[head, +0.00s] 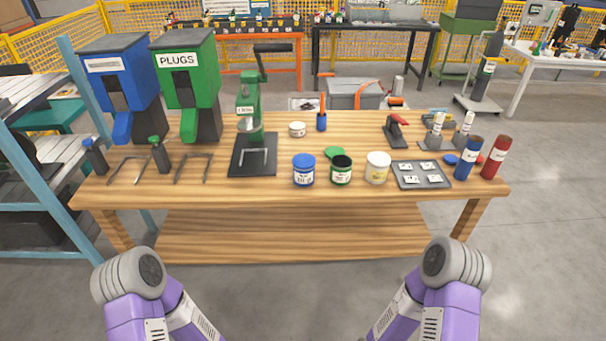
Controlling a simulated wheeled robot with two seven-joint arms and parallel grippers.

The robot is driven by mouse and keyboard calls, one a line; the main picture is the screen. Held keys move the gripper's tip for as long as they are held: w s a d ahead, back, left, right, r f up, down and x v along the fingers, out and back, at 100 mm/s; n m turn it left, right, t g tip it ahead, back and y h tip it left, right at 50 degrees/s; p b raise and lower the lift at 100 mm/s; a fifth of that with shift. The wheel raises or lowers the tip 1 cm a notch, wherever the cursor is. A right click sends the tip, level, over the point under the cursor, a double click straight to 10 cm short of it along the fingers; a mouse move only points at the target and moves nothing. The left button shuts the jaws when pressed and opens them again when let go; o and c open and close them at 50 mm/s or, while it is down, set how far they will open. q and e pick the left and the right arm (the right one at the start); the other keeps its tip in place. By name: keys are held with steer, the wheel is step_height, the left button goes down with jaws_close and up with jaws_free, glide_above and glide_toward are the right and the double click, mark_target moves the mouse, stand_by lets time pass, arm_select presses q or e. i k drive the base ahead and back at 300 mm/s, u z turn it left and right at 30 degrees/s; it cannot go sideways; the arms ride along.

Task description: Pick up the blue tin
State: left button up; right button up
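The blue tin (304,171) stands upright near the front edge of the wooden workbench (290,195). It has a blue lid and a pale label, and nothing covers it from this view. A green tin (341,172) stands just right of it with its top open and dark inside. A green lid (333,153) lies behind that tin. A white tin (377,168) with a yellowish label stands further right. Only rounded grey joints and purple links of my two arms show, low in front of the bench. Neither gripper is in view.
A green press (252,120) on a dark base stands left of the blue tin. A grey tray (420,175) with white cards lies to the right. Blue (468,158) and red (496,158) cylinders stand at the right end. Blue (120,75) and green (187,75) dispensers stand at the left.

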mark_target(302, 178)
steer(key=k, duration=0.55)
steer(key=z, duration=0.45)
steer(key=i, duration=0.7)
steer(key=u, duration=0.5)
steer(key=i, duration=1)
steer(key=u, duration=1)
